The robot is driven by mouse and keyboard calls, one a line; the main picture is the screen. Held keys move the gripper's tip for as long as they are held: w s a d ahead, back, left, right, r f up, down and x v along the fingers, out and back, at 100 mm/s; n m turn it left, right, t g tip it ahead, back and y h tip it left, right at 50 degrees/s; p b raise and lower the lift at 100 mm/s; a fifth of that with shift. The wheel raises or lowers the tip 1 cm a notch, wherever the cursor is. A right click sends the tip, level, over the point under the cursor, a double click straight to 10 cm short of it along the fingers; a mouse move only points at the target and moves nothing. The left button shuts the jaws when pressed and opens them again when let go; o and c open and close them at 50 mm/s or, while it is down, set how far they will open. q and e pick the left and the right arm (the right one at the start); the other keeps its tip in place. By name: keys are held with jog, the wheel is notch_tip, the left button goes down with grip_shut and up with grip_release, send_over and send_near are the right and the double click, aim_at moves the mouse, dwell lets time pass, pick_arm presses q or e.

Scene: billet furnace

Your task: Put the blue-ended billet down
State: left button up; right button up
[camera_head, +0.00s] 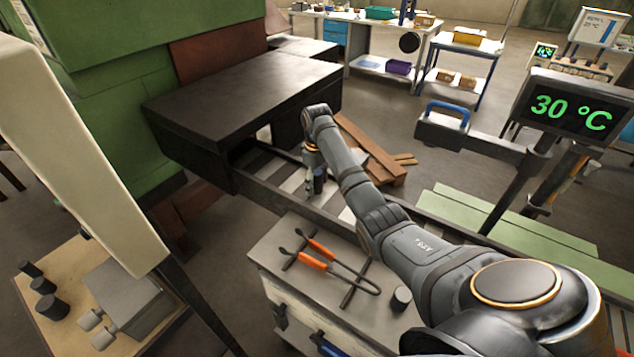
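My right arm reaches in from the lower right, and its gripper (318,188) points down over the bed (262,193) of pale and dark crosswise bars in front of the dark furnace box (240,95). Its fingers are small and dark, so I cannot tell whether they are open or shut, or whether they hold anything. I cannot make out a blue-ended billet; the arm and furnace box hide part of the bed. My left gripper is not in view.
Orange-handled tongs (318,258) and a small dark cylinder (401,298) lie on a grey cabinet top (285,300) in front of the bed. A display (571,108) reading 30 °C stands at right. Wooden boards (372,152) lie behind the arm.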

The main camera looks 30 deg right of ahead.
jog(key=shift+r, duration=0.15)
notch_tip(320, 180, up, 3)
jog(key=shift+w+d+f+b, duration=0.1)
jog(key=shift+f+b, duration=0.1)
jog(key=shift+b, duration=0.3)
notch_tip(320, 180, up, 3)
jog(key=shift+r+p, duration=0.1)
jog(key=shift+p, duration=0.7)
notch_tip(320, 180, up, 5)
jog(key=p, duration=0.4)
jog(key=shift+r+p, duration=0.15)
jog(key=shift+p, duration=0.25)
jog(key=shift+r+p, duration=0.55)
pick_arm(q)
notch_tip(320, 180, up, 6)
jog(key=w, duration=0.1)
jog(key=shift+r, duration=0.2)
pick_arm(e)
jog(key=shift+f, duration=0.1)
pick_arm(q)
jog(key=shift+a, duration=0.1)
pick_arm(e)
jog(key=shift+f, duration=0.1)
